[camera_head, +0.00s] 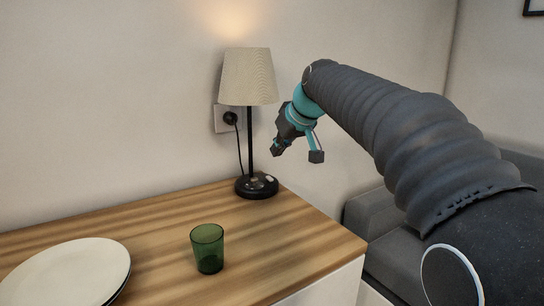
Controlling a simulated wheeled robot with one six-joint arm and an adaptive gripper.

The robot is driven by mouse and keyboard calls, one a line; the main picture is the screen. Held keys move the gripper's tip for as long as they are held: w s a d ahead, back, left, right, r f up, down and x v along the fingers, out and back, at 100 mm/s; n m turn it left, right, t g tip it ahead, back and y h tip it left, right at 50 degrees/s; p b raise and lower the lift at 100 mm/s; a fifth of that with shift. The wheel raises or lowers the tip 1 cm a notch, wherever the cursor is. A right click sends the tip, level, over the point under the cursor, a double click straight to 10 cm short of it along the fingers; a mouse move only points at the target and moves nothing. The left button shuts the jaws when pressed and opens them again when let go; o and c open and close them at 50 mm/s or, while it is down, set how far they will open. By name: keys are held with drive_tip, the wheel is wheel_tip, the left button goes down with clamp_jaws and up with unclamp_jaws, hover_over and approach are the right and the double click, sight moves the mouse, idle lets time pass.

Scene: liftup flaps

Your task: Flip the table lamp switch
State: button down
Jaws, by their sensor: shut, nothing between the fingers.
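The table lamp (248,77) stands upright at the back right of the wooden top, with a cream shade, a thin black pole and a round black base (252,188). A small pale switch (269,178) shows on the right of the base. A warm glow lies on the wall above the shade. My gripper (279,148) is shut and empty. It hangs in the air right of the pole, above the base in the picture, and appears apart from the lamp. Its exact depth relative to the switch is hard to tell.
A green glass (207,250) stands near the front of the wooden top (150,220). White plates (70,272) lie at the left. The lamp's cord runs to a wall socket (222,118). A grey sofa (370,215) is at the right, beyond the top's edge.

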drive_tip(key=v, duration=0.6)
drive_tip(key=shift+s+d+f, duration=0.25)
drive_tip(key=shift+s+f, duration=0.05)
drive_tip(key=shift+f, duration=0.1)
drive_tip(key=s+d+f+m+h, duration=0.1)
drive_tip(key=s+d+f, duration=0.2)
drive_tip(key=s, duration=0.2)
drive_tip(key=s+d+f+m+h, duration=0.1)
drive_tip(key=s+d+f, duration=0.2)
drive_tip(key=s+d, duration=0.1)
drive_tip(key=s+d+f+m, duration=0.2)
drive_tip(key=s+d+f, duration=0.1)
drive_tip(key=s, duration=0.4)
drive_tip(key=shift+d+f+h, duration=0.2)
drive_tip(key=shift+f+h, duration=0.2)
drive_tip(key=shift+f, duration=0.05)
drive_tip(key=s+d+f+m+g+h, duration=0.1)
drive_tip(key=s+d+f, duration=0.5)
drive_tip(key=s+f, duration=0.9)
drive_tip(key=shift+d+m+h, duration=0.2)
drive_tip(key=shift+m+h, duration=0.4)
drive_tip(key=shift+m, duration=0.6)
drive_tip(key=shift+s+f, duration=0.1)
